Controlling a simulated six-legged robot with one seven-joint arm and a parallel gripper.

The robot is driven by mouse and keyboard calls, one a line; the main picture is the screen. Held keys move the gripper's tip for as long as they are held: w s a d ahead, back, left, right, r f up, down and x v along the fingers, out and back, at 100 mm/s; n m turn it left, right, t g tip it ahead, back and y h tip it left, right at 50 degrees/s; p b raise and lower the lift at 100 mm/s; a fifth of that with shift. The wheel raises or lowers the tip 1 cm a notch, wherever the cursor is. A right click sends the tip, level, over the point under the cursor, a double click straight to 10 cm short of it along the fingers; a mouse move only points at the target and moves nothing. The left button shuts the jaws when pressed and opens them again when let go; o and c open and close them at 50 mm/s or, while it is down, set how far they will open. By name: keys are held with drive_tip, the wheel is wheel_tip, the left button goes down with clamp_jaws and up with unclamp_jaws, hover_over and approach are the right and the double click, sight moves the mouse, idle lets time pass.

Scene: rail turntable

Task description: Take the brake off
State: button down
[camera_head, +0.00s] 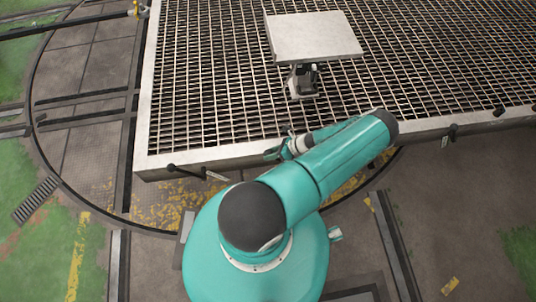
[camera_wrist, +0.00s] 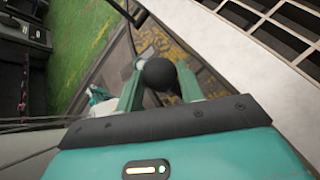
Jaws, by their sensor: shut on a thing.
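A round black knob (camera_wrist: 160,76) shows in the wrist view between the two green fingers of my gripper (camera_wrist: 159,86). The fingers are shut on it, one on each side. The shaft under the knob is mostly hidden. A short dark bar with a pale end (camera_wrist: 128,12) shows just beyond. In the head view my gripper (camera_head: 272,153) is at the near edge of the grated platform (camera_head: 160,158), and the knob is too small to make out there.
A pale flat plate on a stand (camera_head: 313,36) rises from the grating. A black handle with a white tag (camera_head: 190,172) juts from the platform's near edge, left of my gripper; another (camera_head: 448,136) is at right. A yellow-ended rail (camera_head: 134,9) lies at upper left.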

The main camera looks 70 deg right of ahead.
drive_tip(key=shift+s+d, duration=0.1)
drive_tip(key=shift+s, duration=0.1)
drive_tip(key=c, duration=0.9)
unclamp_jaws()
drive_tip(key=v, duration=1.3)
drive_tip(key=shift+s+r, duration=0.25)
drive_tip(key=shift+r, duration=0.05)
